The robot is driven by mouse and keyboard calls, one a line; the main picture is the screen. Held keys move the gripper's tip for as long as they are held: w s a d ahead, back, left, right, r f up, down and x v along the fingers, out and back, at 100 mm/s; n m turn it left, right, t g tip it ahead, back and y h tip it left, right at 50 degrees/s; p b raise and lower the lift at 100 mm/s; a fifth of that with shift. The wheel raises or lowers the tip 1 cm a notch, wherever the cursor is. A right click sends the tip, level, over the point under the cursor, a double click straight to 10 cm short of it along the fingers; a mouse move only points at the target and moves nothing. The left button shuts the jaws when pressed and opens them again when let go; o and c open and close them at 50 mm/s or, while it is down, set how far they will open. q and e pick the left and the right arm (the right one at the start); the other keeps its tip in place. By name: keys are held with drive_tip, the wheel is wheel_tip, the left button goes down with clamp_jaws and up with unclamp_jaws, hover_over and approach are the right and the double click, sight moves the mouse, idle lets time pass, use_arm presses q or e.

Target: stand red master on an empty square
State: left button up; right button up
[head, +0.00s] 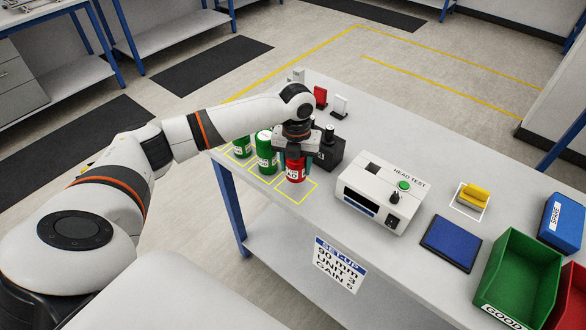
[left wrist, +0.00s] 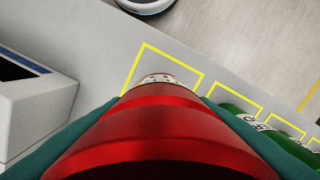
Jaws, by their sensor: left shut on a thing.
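The red master (head: 295,171), a red can with a white label, is gripped upright in my left gripper (head: 296,156). It also fills the lower middle of the left wrist view (left wrist: 160,135), between the dark green fingers. A yellow-outlined square (head: 299,197) lies at and in front of the can's base. The same square (left wrist: 143,62) shows past the can's far end in the wrist view, with no other can in it. I cannot tell whether the can touches the table. My right gripper is in neither view.
Two green cans (head: 266,158) (head: 242,147) stand in yellow squares to the left, close beside the red one. A black block (head: 328,154) sits just behind. The white head tester (head: 383,198) is to the right. Farther right are a blue pad (head: 451,243) and green bin (head: 518,279).

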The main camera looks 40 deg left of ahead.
sight(296, 172)
use_arm(q)
wheel_tip(296, 172, down, 4)
drive_tip(key=shift+s+d+r+p, duration=0.1)
drive_tip(key=shift+r+p, duration=0.15)
drive_tip(key=shift+p, duration=0.1)
drive_tip(key=shift+f, duration=0.35)
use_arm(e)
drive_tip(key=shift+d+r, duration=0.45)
use_arm(q)
drive_tip(key=shift+f, duration=0.15)
drive_tip(key=o, duration=1.2)
drive_tip(key=shift+r, duration=0.6)
wheel_tip(296, 172, up, 11)
drive_tip(key=shift+r+b, duration=0.1)
drive_tip(key=shift+b, duration=1.15)
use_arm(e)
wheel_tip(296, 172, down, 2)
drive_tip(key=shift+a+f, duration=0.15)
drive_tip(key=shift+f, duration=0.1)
